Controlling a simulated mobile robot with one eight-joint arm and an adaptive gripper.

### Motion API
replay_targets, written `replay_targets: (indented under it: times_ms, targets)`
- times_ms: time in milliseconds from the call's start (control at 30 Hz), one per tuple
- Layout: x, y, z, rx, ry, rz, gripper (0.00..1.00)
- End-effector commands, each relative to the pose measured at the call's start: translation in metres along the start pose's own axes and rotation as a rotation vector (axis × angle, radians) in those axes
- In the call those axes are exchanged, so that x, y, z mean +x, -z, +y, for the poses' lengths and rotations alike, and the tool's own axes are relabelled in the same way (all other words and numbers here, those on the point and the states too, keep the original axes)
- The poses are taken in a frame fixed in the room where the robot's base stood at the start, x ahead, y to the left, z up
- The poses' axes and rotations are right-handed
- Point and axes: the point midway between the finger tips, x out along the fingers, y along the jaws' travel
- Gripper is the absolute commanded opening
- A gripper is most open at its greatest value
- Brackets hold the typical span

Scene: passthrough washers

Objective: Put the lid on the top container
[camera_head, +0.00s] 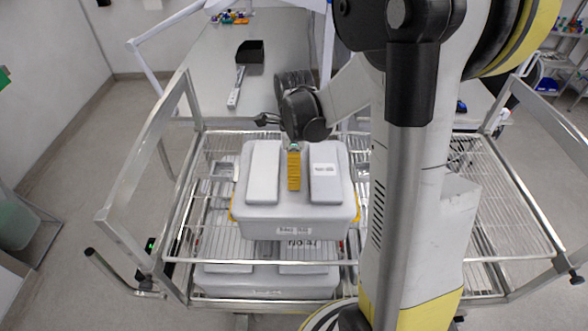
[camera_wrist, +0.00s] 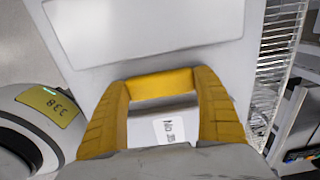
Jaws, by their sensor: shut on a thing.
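The light grey lid (camera_head: 262,172) has two long raised panels and a small white label.
A metal wire-shelf cart (camera_head: 210,259) with side rails carries the container. Another grey container (camera_head: 265,284) is on the shelf below. The wire shelf at right (camera_head: 500,200) is clear. Behind is a grey table (camera_head: 215,65) with a black bin (camera_head: 250,52).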

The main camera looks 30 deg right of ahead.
Motion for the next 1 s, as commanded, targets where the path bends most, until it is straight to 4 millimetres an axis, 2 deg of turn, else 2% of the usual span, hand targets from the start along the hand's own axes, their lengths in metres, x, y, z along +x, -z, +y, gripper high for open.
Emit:
replay_targets:
  times_ms: [1000]
  targets:
    - [0.012,0.000,0.000,0.000,0.000,0.000,0.37]
